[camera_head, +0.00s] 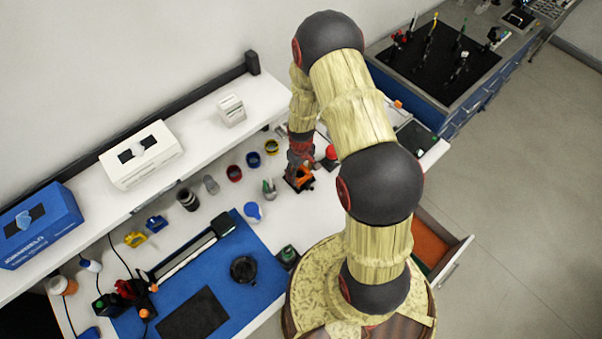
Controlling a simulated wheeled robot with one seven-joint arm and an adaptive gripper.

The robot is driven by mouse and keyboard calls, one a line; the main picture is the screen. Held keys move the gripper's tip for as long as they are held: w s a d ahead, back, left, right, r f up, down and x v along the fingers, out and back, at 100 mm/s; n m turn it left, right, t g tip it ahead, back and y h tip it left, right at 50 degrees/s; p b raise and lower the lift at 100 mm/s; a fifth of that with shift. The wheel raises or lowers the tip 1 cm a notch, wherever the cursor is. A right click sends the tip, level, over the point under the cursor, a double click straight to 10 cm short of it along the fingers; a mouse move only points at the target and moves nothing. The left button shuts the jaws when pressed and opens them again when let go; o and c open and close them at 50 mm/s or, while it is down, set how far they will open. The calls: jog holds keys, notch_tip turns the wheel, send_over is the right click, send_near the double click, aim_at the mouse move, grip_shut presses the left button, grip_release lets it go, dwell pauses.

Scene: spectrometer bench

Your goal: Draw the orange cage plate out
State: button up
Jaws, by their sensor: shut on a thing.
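The orange cage plate (304,183) shows as a small orange piece with dark parts, low on the white bench top. My gripper (299,172) reaches straight down from above and is shut on the orange plate. The fingertips are small and dark here, so the exact grip is hard to see. I cannot tell whether the plate is still seated in a holder or clear of it. My own arm covers the bench just to the right.
A red-topped item (330,152) stands close right of my gripper. Coloured rings (253,159) and a blue round item (254,211) lie to the left. A white shelf (190,125) runs behind. An open drawer (432,245) juts out at the right.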

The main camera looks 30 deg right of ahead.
jog(key=shift+r+p, duration=0.7)
jog(key=shift+r, duration=0.75)
jog(key=shift+r, duration=0.15)
jog(key=shift+r+p, duration=0.3)
jog(key=shift+r, duration=0.3)
